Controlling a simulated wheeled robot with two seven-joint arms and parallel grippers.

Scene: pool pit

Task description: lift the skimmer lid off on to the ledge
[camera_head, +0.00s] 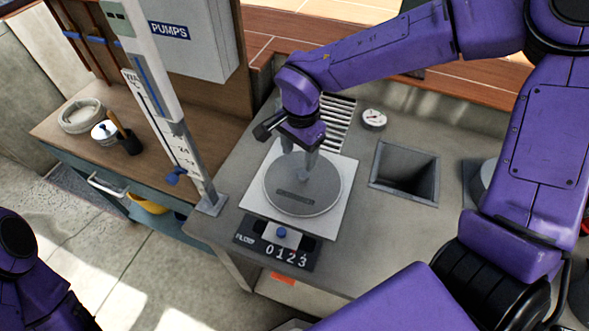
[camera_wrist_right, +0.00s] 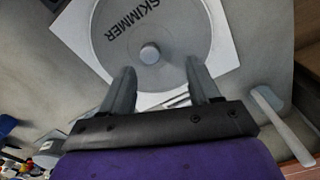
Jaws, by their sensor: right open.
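The skimmer lid (camera_head: 281,200) is a round grey disc lying flat on a white square plate (camera_head: 333,218) set in the grey worktop. In the right wrist view the lid (camera_wrist_right: 178,30) shows the word SKIMMER and a small round knob (camera_wrist_right: 150,54) at its middle. My right gripper (camera_head: 303,165) points down over the lid, and its fingers partly hide the far side. In the wrist view my right gripper's fingers (camera_wrist_right: 160,75) are apart and empty, with the knob just beyond and between the tips. Only part of my left arm shows at the lower left; its gripper is out of view.
A square opening (camera_head: 405,172) and a round gauge (camera_head: 374,119) lie right of the lid, with a slotted grate (camera_head: 338,122) behind. An upright scale post (camera_head: 165,110) stands left. Worktop (camera_head: 375,240) at front right is bare.

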